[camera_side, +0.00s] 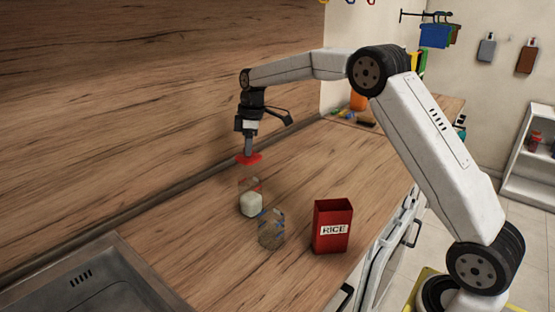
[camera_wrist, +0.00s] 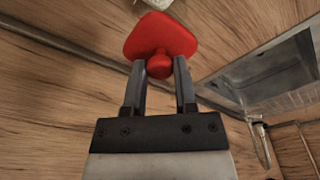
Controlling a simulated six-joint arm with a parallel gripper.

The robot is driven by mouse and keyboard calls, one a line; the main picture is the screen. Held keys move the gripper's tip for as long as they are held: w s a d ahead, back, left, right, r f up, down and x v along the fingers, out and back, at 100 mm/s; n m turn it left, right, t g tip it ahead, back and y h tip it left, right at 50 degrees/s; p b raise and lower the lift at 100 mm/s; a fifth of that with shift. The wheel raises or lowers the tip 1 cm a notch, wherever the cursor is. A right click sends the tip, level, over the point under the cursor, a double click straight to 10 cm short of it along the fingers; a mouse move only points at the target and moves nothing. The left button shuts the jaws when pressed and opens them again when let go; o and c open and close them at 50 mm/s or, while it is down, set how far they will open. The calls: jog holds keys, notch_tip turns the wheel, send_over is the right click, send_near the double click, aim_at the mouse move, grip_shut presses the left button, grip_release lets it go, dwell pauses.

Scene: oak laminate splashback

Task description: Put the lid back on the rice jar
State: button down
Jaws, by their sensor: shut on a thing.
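My gripper (camera_side: 249,151) points down and is shut on a red lid (camera_side: 249,159). In the wrist view the fingertips (camera_wrist: 159,70) pinch the lid's round knob, and its broad, rounded-corner plate (camera_wrist: 160,34) lies beyond them. A clear jar with white contents, seemingly the rice jar (camera_side: 251,204), stands upright on the counter below the lid. The lid appears above the jar and apart from it; the exact gap is hard to tell. A bit of white shows at the top edge of the wrist view (camera_wrist: 158,3), mostly hidden behind the lid.
A second clear jar (camera_side: 271,230) with bluish marks stands in front of the rice jar. A red tin marked RICE (camera_side: 332,226) stands to its right. A steel sink (camera_side: 95,285) is at lower left. The wooden splashback (camera_side: 130,90) rises behind; the counter between is clear.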

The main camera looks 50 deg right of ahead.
aim_at(249, 162)
jog(key=shift+f, duration=2.6)
jog(key=shift+f, duration=0.2)
dwell(0.4)
jog(key=shift+c, duration=1.6)
grip_release()
jog(key=shift+o, duration=0.2)
jog(key=shift+o, duration=1.4)
jog(key=shift+r, duration=0.2)
jog(key=shift+r, duration=3.3)
